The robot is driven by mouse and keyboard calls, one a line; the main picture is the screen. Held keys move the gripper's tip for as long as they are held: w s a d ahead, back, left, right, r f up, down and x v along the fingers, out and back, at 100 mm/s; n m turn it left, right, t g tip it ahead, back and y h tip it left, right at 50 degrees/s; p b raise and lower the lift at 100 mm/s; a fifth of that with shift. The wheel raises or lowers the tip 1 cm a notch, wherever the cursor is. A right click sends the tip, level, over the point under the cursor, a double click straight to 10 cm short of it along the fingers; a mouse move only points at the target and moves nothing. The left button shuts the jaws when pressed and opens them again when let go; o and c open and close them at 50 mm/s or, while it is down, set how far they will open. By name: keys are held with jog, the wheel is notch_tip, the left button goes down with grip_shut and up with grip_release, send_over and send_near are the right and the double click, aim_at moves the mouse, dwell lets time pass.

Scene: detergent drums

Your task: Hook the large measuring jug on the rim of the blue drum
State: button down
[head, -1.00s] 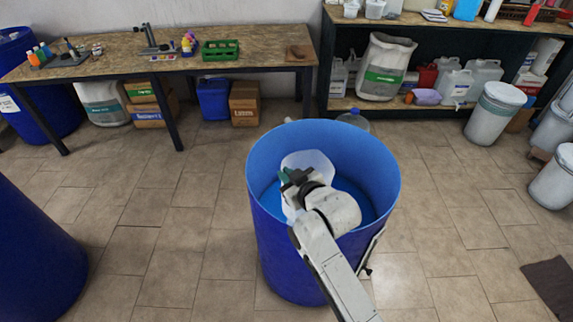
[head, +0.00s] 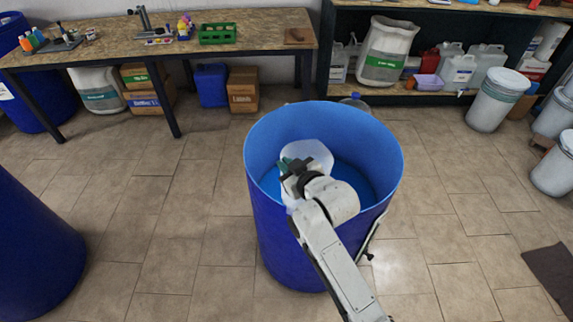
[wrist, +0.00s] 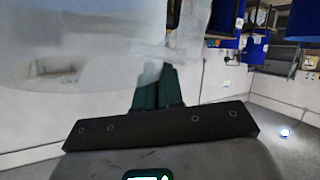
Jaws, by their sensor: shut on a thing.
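The blue drum (head: 268,222) stands open-topped in the middle of the head view, with blue liquid inside. The large measuring jug (head: 312,153) is whitish and translucent. It appears over the drum's opening, partly hidden behind my gripper and wrist. My gripper (head: 287,166) has green fingers and is shut on the jug, above the opening. In the wrist view the jug (wrist: 85,40) fills the upper left, right against the green fingers (wrist: 158,88). I cannot tell whether the jug touches the rim or the liquid.
Another blue drum (head: 35,250) stands at the left edge. A workbench (head: 100,54) with small items and a shelf (head: 440,97) with jugs and a sack stand at the back. White drums (head: 497,100) stand at the right.

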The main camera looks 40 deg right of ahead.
jog(key=shift+f+b, duration=3.35)
jog(key=shift+f, duration=0.65)
jog(key=shift+r, duration=0.1)
jog(key=c, duration=1.2)
grip_release()
jog(key=v, duration=1)
jog(key=shift+s, duration=0.4)
